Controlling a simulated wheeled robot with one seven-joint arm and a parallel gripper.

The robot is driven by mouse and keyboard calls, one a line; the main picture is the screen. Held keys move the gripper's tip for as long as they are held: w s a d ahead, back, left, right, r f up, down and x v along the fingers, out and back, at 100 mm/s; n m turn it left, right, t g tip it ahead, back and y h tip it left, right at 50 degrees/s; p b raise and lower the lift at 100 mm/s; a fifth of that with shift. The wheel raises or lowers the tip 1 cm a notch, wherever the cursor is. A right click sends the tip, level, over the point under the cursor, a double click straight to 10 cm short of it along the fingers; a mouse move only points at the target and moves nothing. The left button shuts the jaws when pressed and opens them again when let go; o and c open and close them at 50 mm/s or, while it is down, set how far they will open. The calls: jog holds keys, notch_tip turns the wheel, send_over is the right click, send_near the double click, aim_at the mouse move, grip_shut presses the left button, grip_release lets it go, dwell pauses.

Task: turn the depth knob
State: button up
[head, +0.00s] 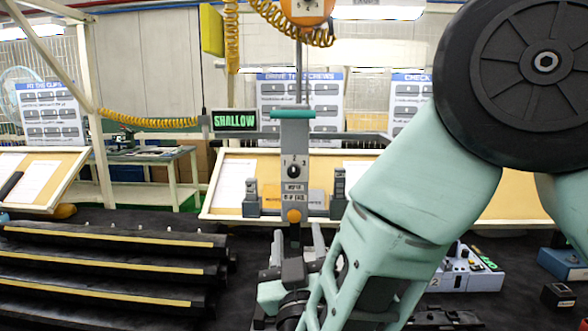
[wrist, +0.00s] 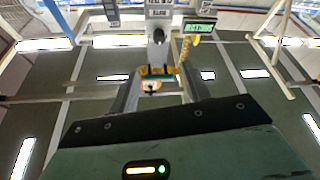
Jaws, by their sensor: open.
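A grey upright unit (head: 294,190) stands in the middle of the head view, with a dark round knob (head: 294,171) below the marks 1 and 2. An orange round part (head: 294,215) sits lower on it. A sign (head: 234,122) left of the unit reads SHALLOW in green. In the wrist view, the dark knob (wrist: 158,37) shows near the top and the green-lettered sign (wrist: 199,29) to its right. My gripper (head: 298,241) is below the unit in the head view. Its fingers (wrist: 156,82) are open and apart, and the knob is beyond their tips, not between them.
Dark trim strips (head: 110,265) with yellow bands lie at the left. A pale control box (head: 460,272) and a blue box (head: 563,264) are at the right. A tilted board (head: 232,180) stands behind the unit. My arm covers much of the right side.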

aim_at(294, 175)
jog(key=p+x, duration=0.4)
jog(key=x, duration=0.4)
jog(key=p+x, duration=0.4)
jog(key=x, duration=0.4)
jog(key=shift+r+p, duration=0.25)
jog(key=shift+p, duration=0.05)
jog(key=shift+w+r, duration=0.1)
jog(key=shift+w, duration=0.4)
jog(key=c, duration=1)
